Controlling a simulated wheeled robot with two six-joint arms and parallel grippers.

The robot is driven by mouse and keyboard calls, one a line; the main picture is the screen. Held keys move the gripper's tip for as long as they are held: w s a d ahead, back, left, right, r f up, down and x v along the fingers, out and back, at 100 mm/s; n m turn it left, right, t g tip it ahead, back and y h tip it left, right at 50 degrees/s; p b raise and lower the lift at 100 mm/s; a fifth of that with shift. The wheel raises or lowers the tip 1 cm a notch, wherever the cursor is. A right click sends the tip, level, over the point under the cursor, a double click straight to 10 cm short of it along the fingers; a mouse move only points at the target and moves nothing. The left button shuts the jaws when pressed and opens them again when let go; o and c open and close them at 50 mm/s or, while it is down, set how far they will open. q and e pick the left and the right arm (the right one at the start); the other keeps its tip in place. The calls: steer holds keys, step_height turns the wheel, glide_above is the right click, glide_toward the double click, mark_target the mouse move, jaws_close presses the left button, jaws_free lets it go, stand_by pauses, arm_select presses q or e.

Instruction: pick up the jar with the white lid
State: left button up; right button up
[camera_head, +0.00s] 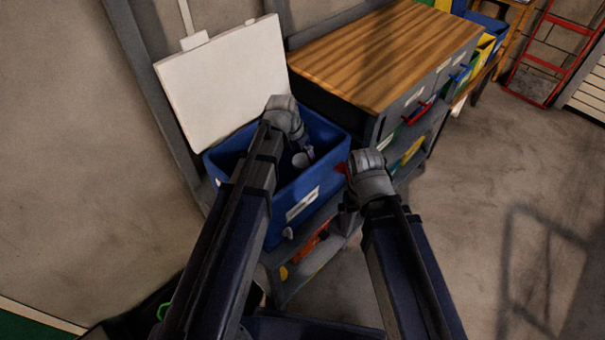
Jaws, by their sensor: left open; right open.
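A small pale round thing (300,160) shows inside the blue bin (327,177); it looks like the white lid of the jar, but its body is hidden. My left arm reaches over the bin, and my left gripper (305,153) points down into it, right at the pale round thing. The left gripper is open; whether it touches the thing I cannot tell. My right gripper (346,212) is open and empty, outside the bin by its right front corner, largely hidden behind its own wrist.
The bin stands on a grey shelf unit (290,290) with orange and yellow items below. A white board (225,80) leans behind it. A wood-topped cabinet (385,50) with coloured handles stands right of the bin. Open floor (490,190) lies to the right.

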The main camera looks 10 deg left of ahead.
mark_target(302, 161)
arm_select(q)
steer(key=shift+f, duration=0.1)
steer(key=shift+b+x, duration=1.25)
steer(key=b+x, duration=0.4)
steer(key=shift+s+a+f, duration=0.15)
steer(key=shift+a+f, duration=0.15)
steer(key=shift+d+f+b, duration=0.1)
steer(key=shift+f+b, duration=0.35)
steer(key=shift+b, duration=0.2)
steer(key=shift+r, duration=0.1)
steer(key=shift+c, duration=0.2)
steer(key=c, duration=1.3)
steer(key=shift+o, duration=0.2)
steer(key=shift+r, duration=0.15)
